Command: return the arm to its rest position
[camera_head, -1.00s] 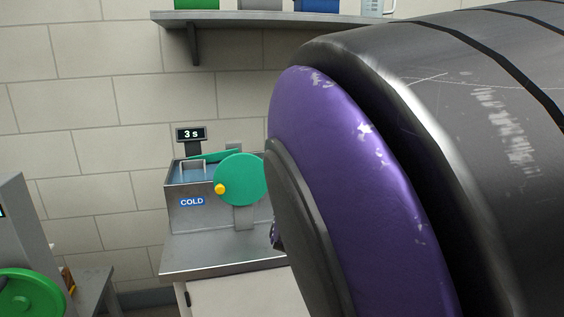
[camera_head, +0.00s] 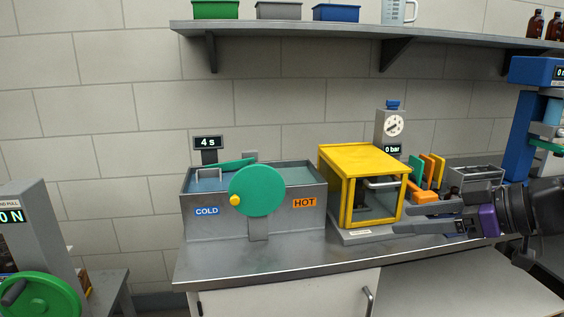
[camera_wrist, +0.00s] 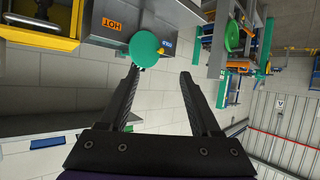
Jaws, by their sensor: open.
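My gripper (camera_head: 412,217) is at the right in the head view, pointing left in front of the yellow-framed box. Its two dark fingers also show in the wrist view (camera_wrist: 160,74), spread apart with nothing between them. The gripper is open and empty. My purple-banded wrist and dark arm links come in from the right edge. The wrist view is turned over, with the HOT label upside down.
A metal bath (camera_head: 308,226) with COLD and HOT labels and a green disc (camera_head: 257,190) stands on the bench. The yellow-framed box (camera_head: 334,170) is beside it. A shelf (camera_head: 290,27) holds bins above. A green handwheel (camera_head: 52,300) is at lower left.

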